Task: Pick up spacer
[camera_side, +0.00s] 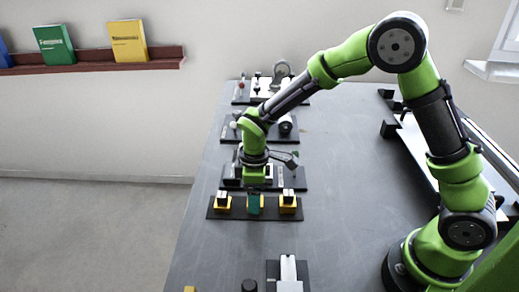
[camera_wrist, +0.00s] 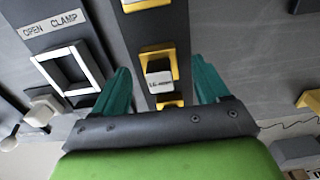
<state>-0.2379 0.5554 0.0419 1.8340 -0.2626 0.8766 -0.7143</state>
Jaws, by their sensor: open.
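My gripper (camera_wrist: 162,82) has teal fingers standing apart, open and empty. In the wrist view a small grey-white block with dark lettering (camera_wrist: 159,82), which looks like the spacer, sits in a yellow holder (camera_wrist: 160,53) on a dark strip (camera_wrist: 155,25). The block shows between the two fingers, with a gap on each side; their height relative to it is hard to tell. In the side view my gripper (camera_side: 255,203) points down at the middle of the dark base plate (camera_side: 238,213) and hides the middle holder there.
Yellow holders with light blocks flank the gripper at left (camera_side: 222,203) and right (camera_side: 288,203). A plate labelled "OPEN CLAMP" (camera_wrist: 55,24) with a white square frame (camera_wrist: 67,69) lies close to the left finger. More fixtures stand farther back. The table right of the plate is clear (camera_side: 350,210).

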